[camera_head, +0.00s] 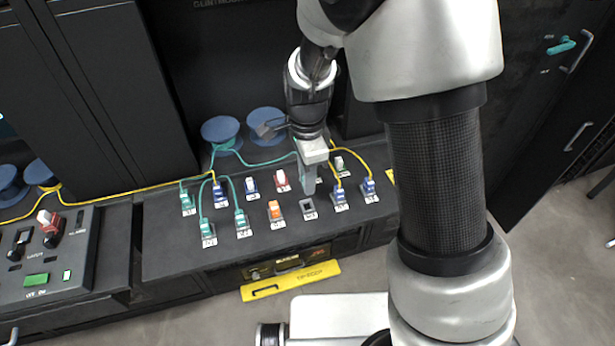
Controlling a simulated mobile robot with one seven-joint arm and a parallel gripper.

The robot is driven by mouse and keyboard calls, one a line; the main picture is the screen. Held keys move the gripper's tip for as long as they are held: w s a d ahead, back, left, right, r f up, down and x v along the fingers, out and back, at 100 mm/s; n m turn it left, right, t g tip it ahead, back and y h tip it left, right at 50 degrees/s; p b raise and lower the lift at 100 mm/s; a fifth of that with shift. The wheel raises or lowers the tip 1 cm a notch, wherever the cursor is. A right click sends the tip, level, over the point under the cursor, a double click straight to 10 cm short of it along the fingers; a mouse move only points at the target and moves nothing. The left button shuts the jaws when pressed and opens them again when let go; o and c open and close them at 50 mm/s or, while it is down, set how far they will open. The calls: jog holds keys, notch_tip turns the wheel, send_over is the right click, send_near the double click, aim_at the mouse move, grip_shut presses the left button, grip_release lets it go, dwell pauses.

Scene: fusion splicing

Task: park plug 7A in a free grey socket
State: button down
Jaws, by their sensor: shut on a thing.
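My gripper (309,186) points down over the back right of the dark panel, its fingers shut. A teal cable (270,163) runs from the blue spools to the gripper. The plug in the fingers, which I take to be plug 7A, is hidden and its label cannot be read. I cannot tell the exact height of the fingers above the panel.
Beside the empty socket stand an orange plug (275,210) and a blue plug (340,197). Yellow cables (358,155) loop at the right. A control box (45,255) stands at the left.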

jog(key=shift+f+b, duration=2.35)
jog(key=shift+f, duration=0.65)
jog(key=shift+r+p, duration=0.1)
jog(key=shift+p, duration=0.25)
jog(key=shift+f+b, duration=0.4)
jog(key=shift+f, duration=0.25)
jog(key=c, duration=1.5)
grip_release()
jog(key=shift+r, duration=0.1)
jog(key=shift+o, duration=0.2)
notch_tip(320, 180, up, 17)
jog(key=p, duration=0.1)
jog(key=shift+r+p, duration=0.2)
jog(key=shift+p, duration=0.1)
